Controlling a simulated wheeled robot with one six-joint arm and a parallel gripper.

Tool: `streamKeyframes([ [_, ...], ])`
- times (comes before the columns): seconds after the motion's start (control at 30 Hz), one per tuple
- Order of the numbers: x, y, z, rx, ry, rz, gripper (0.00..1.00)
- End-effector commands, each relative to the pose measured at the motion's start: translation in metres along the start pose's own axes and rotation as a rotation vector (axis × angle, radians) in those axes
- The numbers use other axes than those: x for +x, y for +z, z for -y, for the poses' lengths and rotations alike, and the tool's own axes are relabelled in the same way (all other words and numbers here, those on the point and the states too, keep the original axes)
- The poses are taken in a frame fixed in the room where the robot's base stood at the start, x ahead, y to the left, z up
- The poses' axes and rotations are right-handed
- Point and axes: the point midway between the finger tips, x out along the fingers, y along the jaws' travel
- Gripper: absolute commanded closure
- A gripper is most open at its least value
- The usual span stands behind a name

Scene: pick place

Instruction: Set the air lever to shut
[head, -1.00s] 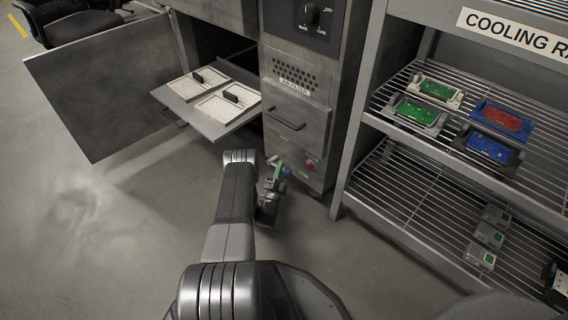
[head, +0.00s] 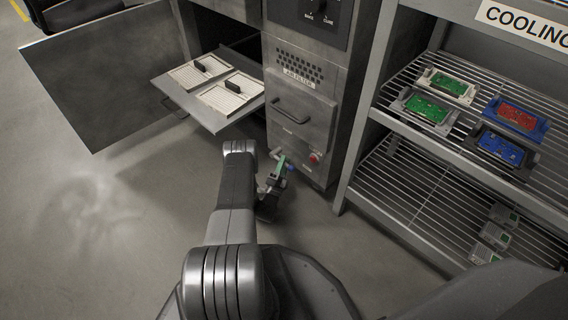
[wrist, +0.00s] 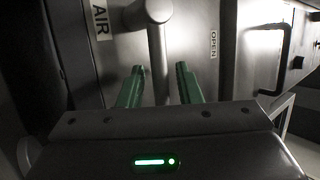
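In the wrist view a grey air lever (wrist: 158,50) has a round hub at the top and a bar pointing down the picture. An AIR label (wrist: 100,18) is left of it and an OPEN label (wrist: 213,45) right of it. My gripper (wrist: 159,85) has two green fingers, apart, one on each side of the bar's lower part. Narrow gaps show on both sides, and the bar's lower end is hidden behind the gripper body.
An open drawer with two pale panels (head: 230,95) and an open door (head: 105,75) stand at the left. A drawer handle (head: 290,110) and a red button (head: 314,157) are on the cabinet front. The cooling rack (head: 400,220) stands right. Floor at the left is clear.

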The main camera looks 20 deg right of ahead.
Motion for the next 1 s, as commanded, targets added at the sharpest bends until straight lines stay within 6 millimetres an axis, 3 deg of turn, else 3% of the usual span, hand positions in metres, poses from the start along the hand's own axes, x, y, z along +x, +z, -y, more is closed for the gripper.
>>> streamKeyframes([
  [0.37,0.005,-0.001,0.006,0.0,-0.001,0.0,0.65],
  [0.8,0.046,-0.013,0.072,0.001,-0.001,0.001,0.65],
  [1.0,0.053,-0.015,0.084,0.0,-0.001,0.0,0.65],
])
